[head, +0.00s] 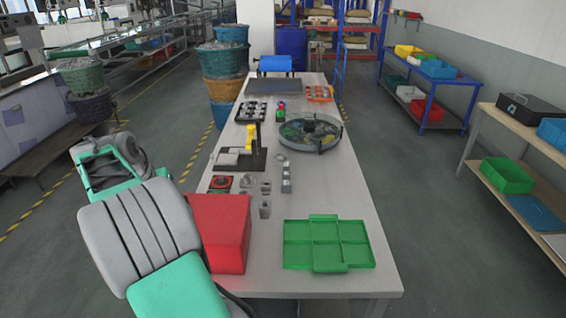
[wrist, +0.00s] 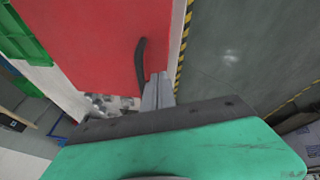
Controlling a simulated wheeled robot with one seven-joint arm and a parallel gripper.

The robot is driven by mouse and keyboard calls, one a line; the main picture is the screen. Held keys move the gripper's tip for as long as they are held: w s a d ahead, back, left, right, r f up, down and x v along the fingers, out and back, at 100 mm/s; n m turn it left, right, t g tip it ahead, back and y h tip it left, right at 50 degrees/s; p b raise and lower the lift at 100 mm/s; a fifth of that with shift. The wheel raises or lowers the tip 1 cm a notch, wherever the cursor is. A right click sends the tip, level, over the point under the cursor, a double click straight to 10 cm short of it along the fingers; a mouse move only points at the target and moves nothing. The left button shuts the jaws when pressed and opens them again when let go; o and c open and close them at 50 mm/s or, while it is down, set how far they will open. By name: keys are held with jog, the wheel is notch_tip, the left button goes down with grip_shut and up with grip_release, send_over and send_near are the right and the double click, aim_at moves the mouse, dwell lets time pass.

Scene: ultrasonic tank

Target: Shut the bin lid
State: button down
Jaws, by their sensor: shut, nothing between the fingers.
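A red bin (head: 228,235) stands at the near left of the table, partly hidden behind my grey and green arm in the head view. In the wrist view its flat red face (wrist: 95,45) fills the upper left, with a dark curved handle (wrist: 140,65) on it. I cannot tell which part is the lid or how far open it is. My gripper (wrist: 158,88) is shut and empty, its fingertips close beside the lower end of the handle. I cannot tell if they touch. The gripper is hidden in the head view.
On the table (head: 365,215), a green divided tray (head: 328,243) lies right of the bin. Small grey metal blocks (head: 265,209), a black stand with a yellow part (head: 250,150) and a round bowl (head: 335,143) lie beyond. Free floor lies to the right.

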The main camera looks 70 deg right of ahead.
jog(key=shift+s+d, duration=0.1)
jog(key=shift+r, duration=0.15)
jog(key=w+a+r+p, duration=0.4)
jog(key=w+a+r, duration=0.3)
jog(key=w, duration=0.1)
jog(key=s+a+f+n+y, duration=0.1)
jog(key=s+a+f+n, duration=0.2)
jog(key=f, duration=0.4)
jog(key=s+a+f+n+y, duration=0.1)
jog(key=s+a+f+n, duration=0.15)
jog(key=a+f, duration=0.4)
jog(key=s+a+r+n+t+y+b, duration=0.15)
jog(key=s+a+n, duration=0.25)
jog(key=s+a, duration=1.1)
jog(key=w+a+r+n+t+y, duration=0.1)
jog(key=a+r+t, duration=0.1)
jog(key=a+r, duration=0.2)
notch_tip(320, 180, up, 4)
jog(key=shift+w+a+f+t, duration=0.15)
jog(key=shift+f+t, duration=0.05)
jog(key=shift+t, duration=0.15)
